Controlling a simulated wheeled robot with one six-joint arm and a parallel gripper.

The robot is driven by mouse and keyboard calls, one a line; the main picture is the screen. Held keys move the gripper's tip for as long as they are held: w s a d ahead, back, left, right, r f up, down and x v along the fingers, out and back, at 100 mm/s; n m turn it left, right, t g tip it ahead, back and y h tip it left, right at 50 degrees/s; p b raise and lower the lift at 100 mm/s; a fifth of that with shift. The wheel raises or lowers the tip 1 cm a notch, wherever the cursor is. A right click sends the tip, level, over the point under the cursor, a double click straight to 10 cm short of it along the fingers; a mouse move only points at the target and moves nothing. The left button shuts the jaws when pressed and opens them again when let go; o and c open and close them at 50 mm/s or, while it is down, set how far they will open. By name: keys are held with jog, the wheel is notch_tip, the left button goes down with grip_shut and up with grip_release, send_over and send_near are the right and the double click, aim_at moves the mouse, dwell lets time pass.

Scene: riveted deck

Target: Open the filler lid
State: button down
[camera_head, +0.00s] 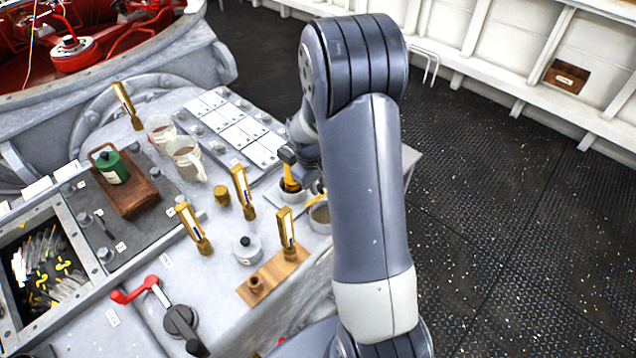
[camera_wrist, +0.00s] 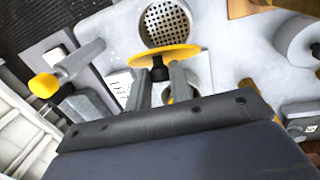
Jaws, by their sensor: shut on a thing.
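In the wrist view my gripper (camera_wrist: 156,82) is shut on the dark knob (camera_wrist: 160,70) of a round yellow lid (camera_wrist: 178,56). The lid stands between my fingers and an open round filler (camera_wrist: 167,22) with a perforated strainer. The strainer's holes show uncovered; I cannot tell whether the lid still touches its rim. In the head view the filler (camera_head: 321,217) shows just left of my forearm, with a bit of yellow lid (camera_head: 317,188) above it. My forearm hides most of my gripper there.
A yellow-and-black handle (camera_head: 290,180) stands close to the filler; a yellow-ended grey handle (camera_wrist: 45,85) shows left in the wrist view. A grey knobbed pot (camera_head: 247,251), brass upright fittings (camera_head: 243,190) and a wooden plate (camera_head: 274,277) crowd the left. Deck floor (camera_head: 500,210) is open rightward.

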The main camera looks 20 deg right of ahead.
jog(key=w, duration=0.1)
jog(key=w+a+b, duration=0.1)
jog(key=w, duration=0.1)
jog(key=w+a, duration=0.1)
jog(key=w, duration=0.1)
jog(key=shift+r, duration=0.15)
jog(key=c, duration=1.3)
grip_release()
jog(key=shift+s, duration=0.1)
jog(key=shift+o, duration=0.2)
notch_tip(320, 180, up, 11)
jog(key=a+b, duration=0.1)
jog(key=shift+s+a+f, duration=0.2)
jog(key=shift+s+a, duration=0.1)
jog(key=shift+a, duration=0.05)
